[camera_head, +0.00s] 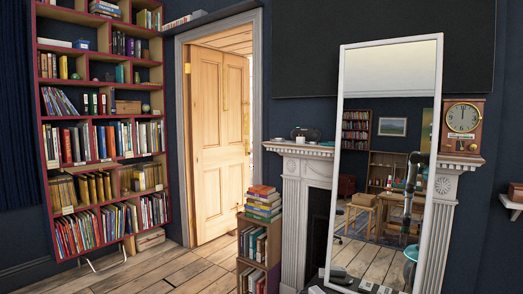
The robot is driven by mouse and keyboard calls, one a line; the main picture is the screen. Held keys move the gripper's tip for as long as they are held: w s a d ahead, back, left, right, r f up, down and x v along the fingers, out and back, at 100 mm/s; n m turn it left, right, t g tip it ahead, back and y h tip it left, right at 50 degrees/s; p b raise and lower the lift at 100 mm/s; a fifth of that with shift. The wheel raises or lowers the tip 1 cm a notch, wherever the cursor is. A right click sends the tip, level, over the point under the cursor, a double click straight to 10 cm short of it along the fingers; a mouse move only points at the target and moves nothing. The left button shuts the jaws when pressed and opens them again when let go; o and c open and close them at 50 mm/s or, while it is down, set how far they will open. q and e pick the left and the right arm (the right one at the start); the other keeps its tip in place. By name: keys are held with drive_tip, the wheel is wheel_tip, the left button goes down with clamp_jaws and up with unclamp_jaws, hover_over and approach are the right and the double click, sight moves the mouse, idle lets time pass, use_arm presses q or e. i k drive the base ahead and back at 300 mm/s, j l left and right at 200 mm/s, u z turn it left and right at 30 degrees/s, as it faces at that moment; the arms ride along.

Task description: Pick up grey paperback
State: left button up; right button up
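I cannot make out a grey paperback for certain; the books are small at this distance. Many books stand in the tall red-edged bookshelf (40,120) at the left, mostly upright with some leaning or lying flat. A stack of colourful books (263,203) lies flat on a small wooden bookcase (241,262) near the middle, with more books upright inside it. Neither of my grippers shows directly in the head view.
A wooden door (219,140) stands ajar. A large white-framed mirror (343,160) leans before the pale fireplace (293,200) and reflects furniture and a dark jointed shape. A clock (462,118) stands on the mantel. Wooden floor (165,272) is clear at lower left.

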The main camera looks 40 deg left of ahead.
sight(136, 44)
drive_tip(key=i+j+u, duration=0.95)
drive_tip(key=i+u, duration=0.3)
drive_tip(key=i+j+u, duration=0.2)
drive_tip(key=i+u, duration=0.15)
drive_tip(key=i, duration=0.25)
drive_tip(key=i+u, duration=0.3)
drive_tip(key=i, duration=0.25)
drive_tip(key=i+l+u, duration=0.1)
drive_tip(key=i+u, duration=0.25)
drive_tip(key=i, duration=0.25)
drive_tip(key=i+j, duration=0.1)
drive_tip(key=i, duration=1.45)
drive_tip(key=l+z, duration=0.05)
